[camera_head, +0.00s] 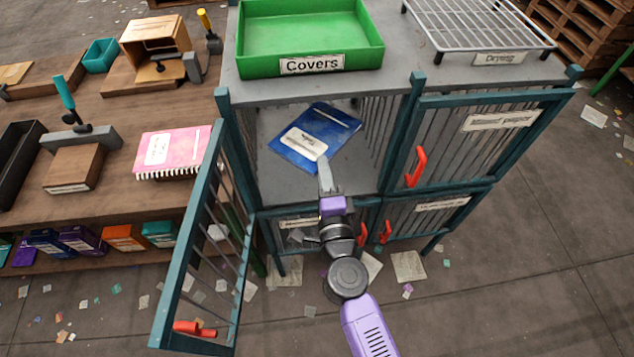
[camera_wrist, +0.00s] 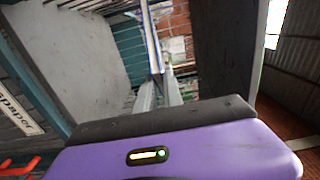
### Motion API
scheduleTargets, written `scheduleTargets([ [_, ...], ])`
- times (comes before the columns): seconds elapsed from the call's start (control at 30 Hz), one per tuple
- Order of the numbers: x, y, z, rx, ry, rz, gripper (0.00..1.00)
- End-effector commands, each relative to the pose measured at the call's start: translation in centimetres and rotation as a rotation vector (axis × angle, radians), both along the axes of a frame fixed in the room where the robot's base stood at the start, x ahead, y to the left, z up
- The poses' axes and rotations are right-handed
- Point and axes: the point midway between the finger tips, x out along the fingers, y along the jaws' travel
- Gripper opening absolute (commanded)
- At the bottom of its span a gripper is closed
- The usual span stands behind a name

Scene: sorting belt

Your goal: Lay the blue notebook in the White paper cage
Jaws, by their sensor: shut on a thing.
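The blue notebook (camera_head: 316,128), with a white label on its cover, is inside the open upper left cage (camera_head: 281,180). My gripper (camera_head: 324,170) reaches in through the doorway and is shut on the notebook's near edge. In the wrist view the notebook shows edge-on as a thin strip (camera_wrist: 151,40) between the fingers (camera_wrist: 158,92). I cannot tell whether it touches the cage floor. The open cage's barred door (camera_head: 200,250) is swung out to the left, its red handle low. I cannot read a label on this door, so its name is not confirmed.
The upper right cage (camera_head: 480,140) is closed, with a red handle. A green Covers tray (camera_head: 310,65) and a Drying rack (camera_head: 480,25) stand on top. A pink notebook (camera_head: 172,152) lies on the bench at left. Paper scraps litter the floor.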

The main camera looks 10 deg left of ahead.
Motion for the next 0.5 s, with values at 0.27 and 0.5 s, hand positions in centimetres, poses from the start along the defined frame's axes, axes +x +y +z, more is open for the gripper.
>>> scheduleTargets([
  [0.27,0.0,0.0,-5.2,0.0,-0.001,0.0,0.0],
  [0.5,0.0,0.0,-9.4,0.0,-0.001,0.0,0.0],
])
